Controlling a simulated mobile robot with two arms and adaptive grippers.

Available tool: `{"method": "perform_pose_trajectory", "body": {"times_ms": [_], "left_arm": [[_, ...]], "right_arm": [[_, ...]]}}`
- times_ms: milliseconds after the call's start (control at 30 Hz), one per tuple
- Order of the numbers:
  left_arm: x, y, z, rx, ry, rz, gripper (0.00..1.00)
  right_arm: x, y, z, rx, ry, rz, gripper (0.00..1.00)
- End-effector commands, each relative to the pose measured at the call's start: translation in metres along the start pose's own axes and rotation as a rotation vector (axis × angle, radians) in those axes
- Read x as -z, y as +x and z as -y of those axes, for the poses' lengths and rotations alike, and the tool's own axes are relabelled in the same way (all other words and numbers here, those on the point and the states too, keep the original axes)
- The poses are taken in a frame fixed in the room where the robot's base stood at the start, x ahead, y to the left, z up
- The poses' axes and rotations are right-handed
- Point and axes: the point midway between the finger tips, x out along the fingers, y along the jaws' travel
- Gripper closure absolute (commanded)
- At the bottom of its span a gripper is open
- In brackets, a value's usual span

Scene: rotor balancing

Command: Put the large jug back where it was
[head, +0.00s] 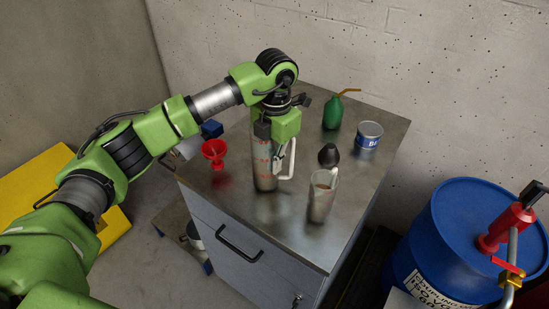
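The large jug (263,165) is tall, greyish and translucent, with red markings and a pale handle (291,164) on its right. It is upright over the middle of the metal cabinet top (240,208); I cannot tell whether its base touches. My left gripper (281,157) points down at the jug's handle side, and its green body covers part of the jug's upper right. Its fingertips are at the handle, too small to show whether they are closed on it. My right gripper is out of view.
A smaller jug (320,200) with brownish contents stands front right, a dark rounded object (328,154) behind it. A red funnel (214,152) is left, a green bottle (332,114) and a blue-white can (369,136) behind. A blue drum (460,240) stands right of the cabinet.

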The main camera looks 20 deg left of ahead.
Motion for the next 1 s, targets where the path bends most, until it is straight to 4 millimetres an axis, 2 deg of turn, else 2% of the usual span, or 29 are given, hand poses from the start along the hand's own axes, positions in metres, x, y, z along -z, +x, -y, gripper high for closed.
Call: {"method": "perform_pose_trajectory", "body": {"times_ms": [333,433,767,900,1000], "left_arm": [[-0.001,0.004,0.000,-0.001,-0.001,0.003,1.00],[0.000,0.004,0.000,-0.001,-0.001,0.002,0.79],[0.000,0.003,0.000,-0.001,-0.001,0.002,0.79],[-0.001,-0.006,-0.001,-0.002,-0.001,0.005,0.79],[-0.002,-0.022,-0.001,-0.003,-0.001,0.007,0.79]], "right_arm": [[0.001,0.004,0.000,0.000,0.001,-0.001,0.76],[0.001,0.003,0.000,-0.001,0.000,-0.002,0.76],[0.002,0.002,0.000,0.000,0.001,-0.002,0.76],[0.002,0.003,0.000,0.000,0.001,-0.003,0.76],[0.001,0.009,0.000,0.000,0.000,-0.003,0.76]]}}
